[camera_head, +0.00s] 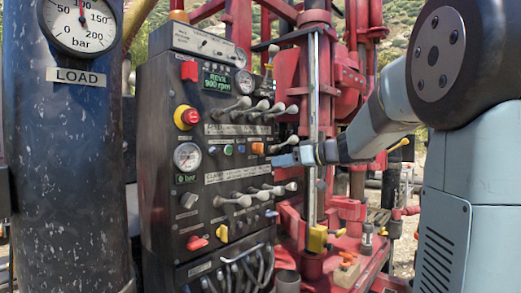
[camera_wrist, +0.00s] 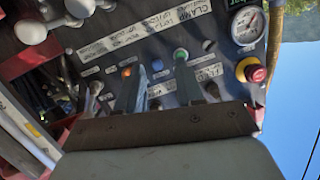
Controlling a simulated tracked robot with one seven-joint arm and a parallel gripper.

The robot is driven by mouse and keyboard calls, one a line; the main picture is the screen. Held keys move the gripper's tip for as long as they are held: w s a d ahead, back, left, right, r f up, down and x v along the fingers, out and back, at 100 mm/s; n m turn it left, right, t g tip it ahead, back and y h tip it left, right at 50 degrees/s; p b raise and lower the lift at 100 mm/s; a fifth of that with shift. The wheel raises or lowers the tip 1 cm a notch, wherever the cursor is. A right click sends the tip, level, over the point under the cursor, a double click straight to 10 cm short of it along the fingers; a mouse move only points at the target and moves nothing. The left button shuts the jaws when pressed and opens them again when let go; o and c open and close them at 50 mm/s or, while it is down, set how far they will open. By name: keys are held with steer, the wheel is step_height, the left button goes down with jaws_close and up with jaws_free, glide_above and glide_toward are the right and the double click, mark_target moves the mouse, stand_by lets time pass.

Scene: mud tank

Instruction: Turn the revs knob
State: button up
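The black control panel (camera_head: 155,150) stands in the middle of the head view, with a green display (camera_head: 216,81) reading 900 rpm. A row of small knobs and buttons crosses it, including a green one (camera_head: 228,150) and an orange one (camera_head: 257,148). The labels are too small to tell which is the revs knob. My gripper (camera_head: 279,160) is at the panel's right side, close to the orange knob. In the wrist view, its two fingers (camera_wrist: 163,85) are apart with nothing between them, pointing at the row with the orange knob (camera_wrist: 126,71) and green button (camera_wrist: 181,54).
Levers with pale handles (camera_head: 233,106) stick out above and below the row. A red stop button (camera_head: 186,117) is at the panel's left. A red rig mast (camera_head: 313,120) stands right behind my gripper. A dark cylinder (camera_head: 65,170) with a load gauge stands at left.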

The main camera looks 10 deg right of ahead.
mark_target(259, 148)
steer(key=w+d+r+t, duration=0.3)
steer(key=w+d, duration=0.3)
steer(key=w, duration=0.1)
steer(key=x, duration=1.3)
steer(key=shift+w+a+r+n, duration=0.2)
steer(key=shift+r+n, duration=0.05)
steer(key=shift+n, duration=0.15)
steer(key=shift+c, duration=0.5)
